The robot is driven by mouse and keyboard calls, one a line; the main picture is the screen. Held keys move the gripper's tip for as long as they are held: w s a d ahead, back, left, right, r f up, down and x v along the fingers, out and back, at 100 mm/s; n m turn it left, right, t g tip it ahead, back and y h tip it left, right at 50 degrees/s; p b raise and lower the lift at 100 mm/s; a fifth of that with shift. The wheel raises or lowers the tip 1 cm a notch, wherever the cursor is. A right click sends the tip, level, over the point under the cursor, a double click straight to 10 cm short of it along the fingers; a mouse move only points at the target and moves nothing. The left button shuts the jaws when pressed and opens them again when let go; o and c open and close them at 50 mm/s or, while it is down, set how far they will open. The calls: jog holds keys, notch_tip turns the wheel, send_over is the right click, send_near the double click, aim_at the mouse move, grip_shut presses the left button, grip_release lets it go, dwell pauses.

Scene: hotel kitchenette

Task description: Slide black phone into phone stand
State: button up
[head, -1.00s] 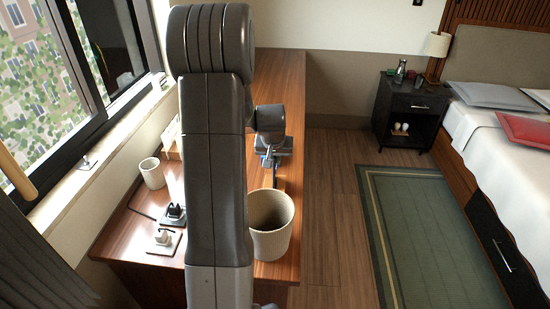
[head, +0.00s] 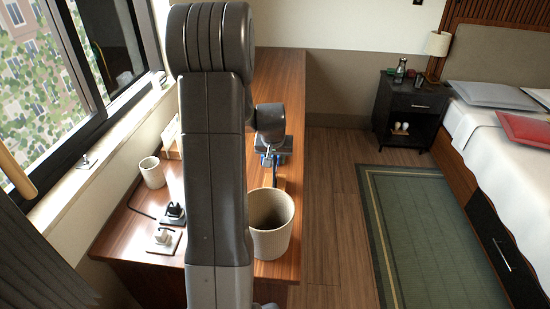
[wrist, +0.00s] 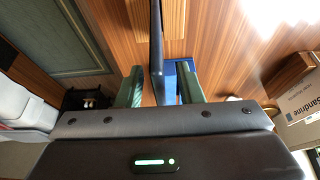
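The black phone (wrist: 157,45) shows edge-on in the wrist view as a thin dark upright strip. In the head view it is a dark sliver (head: 276,180) just behind the bin. The blue phone stand (wrist: 170,85) is right beside the phone in the wrist view, partly hidden by the right finger; it shows in the head view (head: 285,148) under my wrist. My gripper (wrist: 160,88) has its green fingers on either side of the phone, with gaps visible between. I cannot tell if the phone is seated in the stand.
A beige bin (head: 271,240) stands at the near right edge of the wooden desk (head: 275,75). A box with lettering (wrist: 300,100) is at the wrist view's right. My arm hides the desk's middle.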

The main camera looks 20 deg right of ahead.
jog(key=v, duration=1.3)
jog(key=shift+r, duration=0.4)
jog(key=shift+f, duration=0.1)
jog(key=x, duration=1.3)
jog(key=shift+f, duration=0.4)
jog(key=shift+r+p, duration=0.45)
jog(key=shift+r, duration=0.15)
